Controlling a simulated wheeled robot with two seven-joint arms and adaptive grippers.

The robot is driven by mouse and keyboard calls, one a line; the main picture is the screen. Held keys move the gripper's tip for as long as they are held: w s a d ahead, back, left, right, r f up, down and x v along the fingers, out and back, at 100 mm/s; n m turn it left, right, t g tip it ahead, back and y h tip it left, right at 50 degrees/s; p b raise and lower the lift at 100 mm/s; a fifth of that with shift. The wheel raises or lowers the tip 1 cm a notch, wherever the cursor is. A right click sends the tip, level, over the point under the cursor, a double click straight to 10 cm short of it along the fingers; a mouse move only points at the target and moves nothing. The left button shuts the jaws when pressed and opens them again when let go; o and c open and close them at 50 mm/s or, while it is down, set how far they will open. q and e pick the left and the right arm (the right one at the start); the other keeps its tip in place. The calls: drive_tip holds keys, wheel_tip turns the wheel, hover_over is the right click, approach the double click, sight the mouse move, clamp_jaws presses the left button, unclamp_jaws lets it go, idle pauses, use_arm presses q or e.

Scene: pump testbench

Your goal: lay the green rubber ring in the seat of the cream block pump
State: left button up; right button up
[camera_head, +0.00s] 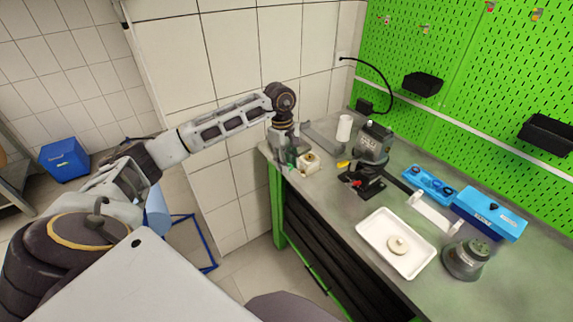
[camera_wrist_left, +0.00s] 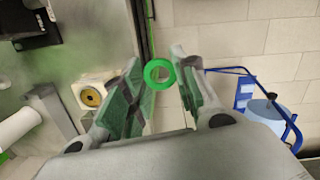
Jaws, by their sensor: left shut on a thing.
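The green rubber ring (camera_wrist_left: 159,82) is between the fingers of my left gripper (camera_wrist_left: 160,80), near the fingertips. In the head view my left gripper (camera_head: 289,155) is at the bench's left end, just left of the cream block pump (camera_head: 309,167); the ring is too small to make out there. The cream block pump also shows in the wrist view (camera_wrist_left: 81,87), left of the fingers, with a brass-coloured round seat (camera_wrist_left: 90,97) and dark centre facing up. The ring is apart from the block and beyond the bench edge in that view. My right gripper is not in view.
A dark pump on a stand (camera_head: 374,145) and a white cylinder (camera_head: 344,128) stand near the cream block. A white tray (camera_head: 372,238) holds a cream disc (camera_head: 398,245). A blue holder (camera_head: 428,184), blue box (camera_head: 492,212) and grey round pump (camera_head: 466,260) are further right.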

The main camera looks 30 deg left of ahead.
use_arm(q)
drive_tip(key=shift+d+n+t, duration=0.1)
drive_tip(key=shift+n+t, duration=0.2)
drive_tip(key=shift+n, duration=2.5)
drive_tip(key=shift+d+n+t, duration=0.1)
drive_tip(key=shift+n+t, duration=0.2)
drive_tip(key=shift+n, duration=2.5)
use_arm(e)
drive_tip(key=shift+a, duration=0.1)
use_arm(q)
drive_tip(key=shift+y, duration=0.3)
drive_tip(key=shift+n, duration=0.5)
